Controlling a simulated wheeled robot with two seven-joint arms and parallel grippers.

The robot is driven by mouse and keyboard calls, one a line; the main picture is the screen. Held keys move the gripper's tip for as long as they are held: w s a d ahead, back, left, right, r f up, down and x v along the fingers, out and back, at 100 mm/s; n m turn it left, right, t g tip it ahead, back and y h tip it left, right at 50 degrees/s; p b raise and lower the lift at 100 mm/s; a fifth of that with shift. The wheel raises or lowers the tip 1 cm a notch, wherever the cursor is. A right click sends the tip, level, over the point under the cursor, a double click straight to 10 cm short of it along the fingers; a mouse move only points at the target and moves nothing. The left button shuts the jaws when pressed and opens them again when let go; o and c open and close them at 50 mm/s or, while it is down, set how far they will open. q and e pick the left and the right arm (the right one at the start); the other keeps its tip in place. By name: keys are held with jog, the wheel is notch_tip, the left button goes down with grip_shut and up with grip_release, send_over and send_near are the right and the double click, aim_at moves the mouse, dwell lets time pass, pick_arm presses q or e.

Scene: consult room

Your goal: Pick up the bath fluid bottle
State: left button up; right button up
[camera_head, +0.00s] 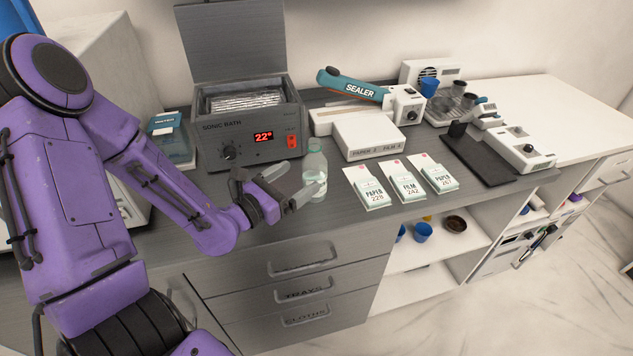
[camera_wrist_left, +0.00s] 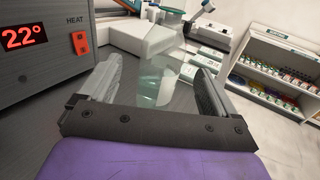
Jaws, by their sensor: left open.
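The bath fluid bottle (camera_head: 314,168) is a clear, pale green bottle. It stands upright on the grey counter, just right of the sonic bath's front corner. My left gripper (camera_head: 290,184) is open, low over the counter, with its fingertips pointing at the bottle. In the left wrist view the see-through bottle (camera_wrist_left: 158,78) shows between the two spread fingers. I cannot tell whether either finger touches it. The near fingertip slightly overlaps the bottle's lower left side in the head view. My right gripper is not in view.
The sonic bath (camera_head: 208,152), reading 22°, stands close behind the gripper. Paper and film packets (camera_head: 408,182) lie right of the bottle. A white box (camera_head: 368,135) and the sealer (camera_head: 352,87) are behind. Drawers (camera_head: 302,268) with protruding handles are below the counter's front edge.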

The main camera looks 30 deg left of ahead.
aim_at(320, 165)
pick_arm(q)
jog(key=w, duration=0.2)
jog(key=w+d+p, duration=0.1)
jog(key=w, duration=0.5)
jog(key=shift+d+f, duration=0.3)
jog(key=shift+d, duration=0.1)
jog(key=shift+s+r, duration=0.1)
jog(key=c, duration=1.2)
